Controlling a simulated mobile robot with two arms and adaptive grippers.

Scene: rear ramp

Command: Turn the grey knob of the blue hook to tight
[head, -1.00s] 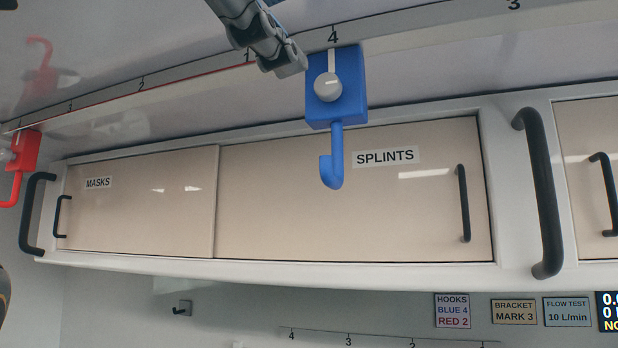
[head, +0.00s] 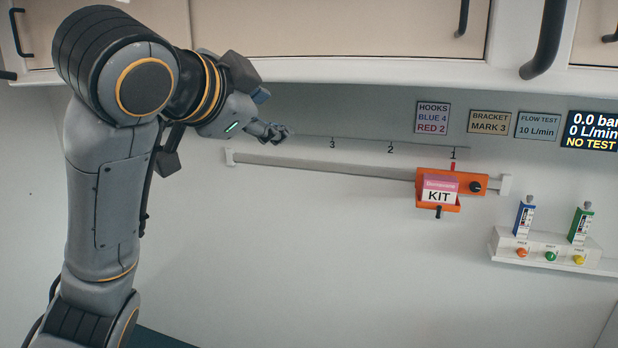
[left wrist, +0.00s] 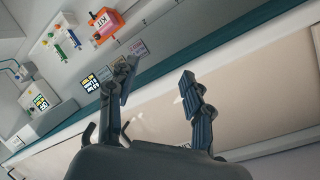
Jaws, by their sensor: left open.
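The blue hook and its grey knob are not in view in the head view now, and I do not make them out in the left wrist view. My left gripper (head: 274,131) shows small in the head view, in front of the white wall just below the overhead cabinets. In the left wrist view my left gripper (left wrist: 158,76) has its two fingers spread apart with nothing between them. A sign (head: 432,117) on the wall reads HOOKS BLUE 4, RED 2. My right gripper is not in view.
Overhead cabinets (head: 330,30) run along the top, with a black handle (head: 546,40). An orange bracket (head: 465,181) holding a pink-and-white kit (head: 440,190) sits at mark 1 of the wall rail (head: 325,166).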

